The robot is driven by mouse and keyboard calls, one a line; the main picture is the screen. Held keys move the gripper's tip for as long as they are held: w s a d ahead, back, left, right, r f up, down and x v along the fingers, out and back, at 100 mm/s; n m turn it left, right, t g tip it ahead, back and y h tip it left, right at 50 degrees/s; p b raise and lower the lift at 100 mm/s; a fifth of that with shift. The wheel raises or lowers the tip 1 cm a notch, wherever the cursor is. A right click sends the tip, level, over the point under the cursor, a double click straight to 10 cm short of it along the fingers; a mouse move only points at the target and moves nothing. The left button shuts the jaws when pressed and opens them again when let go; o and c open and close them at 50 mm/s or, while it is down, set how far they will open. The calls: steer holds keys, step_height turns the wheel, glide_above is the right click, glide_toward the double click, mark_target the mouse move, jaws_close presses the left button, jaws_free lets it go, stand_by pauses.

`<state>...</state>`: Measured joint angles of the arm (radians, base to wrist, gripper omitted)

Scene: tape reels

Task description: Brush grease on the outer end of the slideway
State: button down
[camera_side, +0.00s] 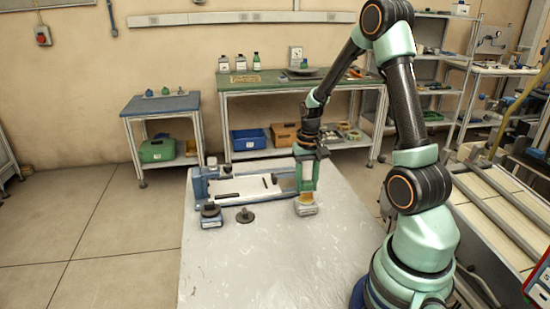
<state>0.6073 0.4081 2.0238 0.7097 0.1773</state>
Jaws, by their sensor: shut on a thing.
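The slideway (243,188) is a long pale bed on a blue-ended frame, lying across the far part of the grey work table. Its outer end, at the right, lies beside and partly behind my gripper. Directly below is a small light grey pot (306,209) with a yellowish top, perhaps grease. I cannot tell whether the brush touches it.
A dark round reel on a blue-and-white base (211,216) and a dark knobbed disc (245,215) stand in front of the slideway. The near part of the table (265,265) is clear. A green-topped bench (270,84) with bottles stands behind, and a rail rack at right.

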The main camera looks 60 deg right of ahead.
mark_target(307, 181)
steer(key=shift+r, duration=2.9)
